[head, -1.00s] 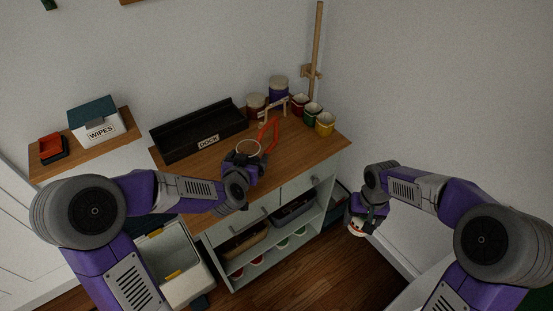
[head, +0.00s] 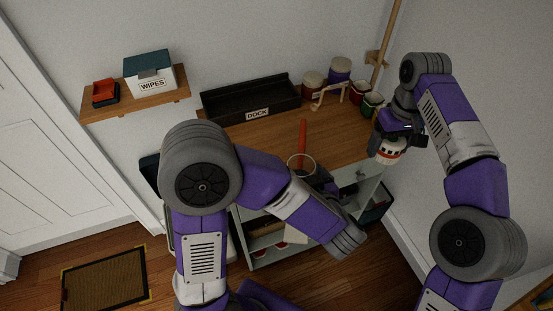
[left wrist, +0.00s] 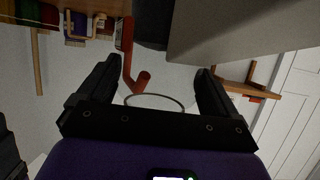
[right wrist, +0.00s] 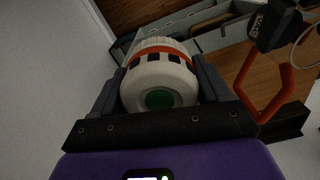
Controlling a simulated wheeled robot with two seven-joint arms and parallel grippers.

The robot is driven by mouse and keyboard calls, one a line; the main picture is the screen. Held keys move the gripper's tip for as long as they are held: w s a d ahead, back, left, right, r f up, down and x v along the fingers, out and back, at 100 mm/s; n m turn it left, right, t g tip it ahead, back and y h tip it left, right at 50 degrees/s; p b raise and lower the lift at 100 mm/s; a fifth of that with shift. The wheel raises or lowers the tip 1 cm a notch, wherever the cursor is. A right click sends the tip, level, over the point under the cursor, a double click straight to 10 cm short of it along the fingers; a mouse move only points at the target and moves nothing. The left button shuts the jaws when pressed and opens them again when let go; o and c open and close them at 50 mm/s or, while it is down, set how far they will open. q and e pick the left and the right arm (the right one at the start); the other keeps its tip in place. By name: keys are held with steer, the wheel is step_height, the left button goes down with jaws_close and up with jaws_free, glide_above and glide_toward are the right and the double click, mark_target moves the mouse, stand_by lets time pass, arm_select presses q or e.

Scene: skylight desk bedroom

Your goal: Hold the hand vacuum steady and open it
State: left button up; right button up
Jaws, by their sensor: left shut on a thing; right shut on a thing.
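The hand vacuum shows a red handle (head: 303,138) and a pale round rim (head: 301,163) in the head view. In the right wrist view its dark VAC-labelled part (right wrist: 272,24) and red loop handle are at upper right. My left gripper (head: 312,176) is shut on the vacuum, apparently around its see-through round part (left wrist: 155,98); the exact contact is unclear. My right gripper (right wrist: 160,72) is shut on a white round piece (right wrist: 160,80) with an orange band, dark squares and a green disc. It is held up to the right of the vacuum, apart from it.
A black tray marked DOCK (head: 230,107) stands at the back of the wooden counter (head: 280,137). Canisters (head: 313,82), a small wooden rack (head: 330,97) and cups (head: 374,101) stand to its right. A WIPES box (head: 150,75) sits on the left shelf. The floor is open around the mat (head: 105,278).

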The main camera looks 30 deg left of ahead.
mark_target(377, 158)
arm_select(q)
steer(key=shift+s+a+n+g+y, duration=0.15)
steer(key=shift+s+n+g+y, duration=0.2)
steer(key=shift+s, duration=0.7)
arm_select(e)
steer(key=shift+s+a+r+n, duration=0.25)
steer(key=shift+a+r+n, duration=0.05)
steer(key=shift+a+r, duration=0.35)
step_height(377, 158, down, 4)
steer(key=b, duration=0.4)
arm_select(q)
steer(key=r+b+x, duration=0.1)
steer(key=x, duration=0.5)
steer(key=r+b+x, duration=0.1)
steer(key=x, duration=0.4)
steer(key=a+r+b+x, duration=0.1)
steer(key=x, duration=0.5)
steer(key=shift+w+a+f, duration=0.1)
steer(key=shift+w+a, duration=0.25)
steer(key=shift+w, duration=0.15)
arm_select(e)
step_height(377, 158, down, 2)
steer(key=shift+f, duration=0.25)
steer(key=shift+r, duration=0.1)
arm_select(q)
steer(key=o, duration=1.7)
steer(key=shift+f, duration=0.1)
steer(key=shift+o, duration=0.2)
